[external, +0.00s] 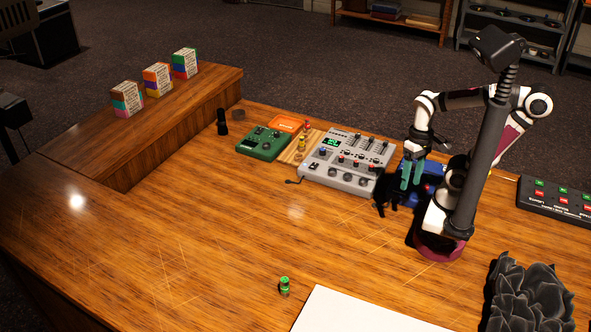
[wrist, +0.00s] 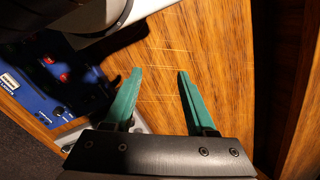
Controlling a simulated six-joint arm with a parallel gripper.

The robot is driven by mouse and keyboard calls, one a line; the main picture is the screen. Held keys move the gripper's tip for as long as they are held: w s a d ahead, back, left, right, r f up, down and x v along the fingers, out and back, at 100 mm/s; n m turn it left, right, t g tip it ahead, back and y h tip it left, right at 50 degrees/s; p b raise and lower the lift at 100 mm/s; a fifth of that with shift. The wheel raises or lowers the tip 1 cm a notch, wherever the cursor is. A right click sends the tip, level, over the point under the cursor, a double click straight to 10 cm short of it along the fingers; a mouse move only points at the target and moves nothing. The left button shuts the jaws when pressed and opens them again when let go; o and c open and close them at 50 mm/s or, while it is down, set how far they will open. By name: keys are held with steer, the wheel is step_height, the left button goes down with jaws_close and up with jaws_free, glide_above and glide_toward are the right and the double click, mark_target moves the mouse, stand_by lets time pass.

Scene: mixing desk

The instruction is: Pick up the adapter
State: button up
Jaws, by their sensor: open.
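A small green and metallic cylinder (external: 285,286), which may be the adapter, stands alone on the front of the desk in the external view. Small gold and red pieces (external: 301,144) sit on a light wooden board between the green box and the mixer; I cannot tell if one of them is an adapter. My gripper (external: 411,178) hangs fingers-down at the mixer's right, far to the right of and behind the green cylinder. In the wrist view its teal fingers (wrist: 159,72) are apart with nothing between them. No adapter shows in the wrist view.
A grey mixer (external: 346,162), green box (external: 263,143) and orange item (external: 287,123) stand at the back. A blue box (wrist: 58,75) is beside my gripper. A white panel (external: 350,312) and dark foam-like shape (external: 525,292) are in front. The desk's left middle is clear.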

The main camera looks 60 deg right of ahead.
steer(key=shift+o, duration=0.5)
steer(key=w+a+r+n, duration=0.4)
steer(key=w+a+n, duration=0.15)
steer(key=w, duration=0.35)
step_height(320, 180, up, 4)
steer(key=n+t+y, duration=0.2)
steer(key=n, duration=1)
glide_above(287, 279)
steer(key=s+d, duration=0.3)
steer(key=d, duration=0.2)
steer(key=shift+t, duration=0.3)
steer(key=x, duration=1.5)
steer(key=shift+w+a+r, duration=0.15)
steer(key=shift+a, duration=0.2)
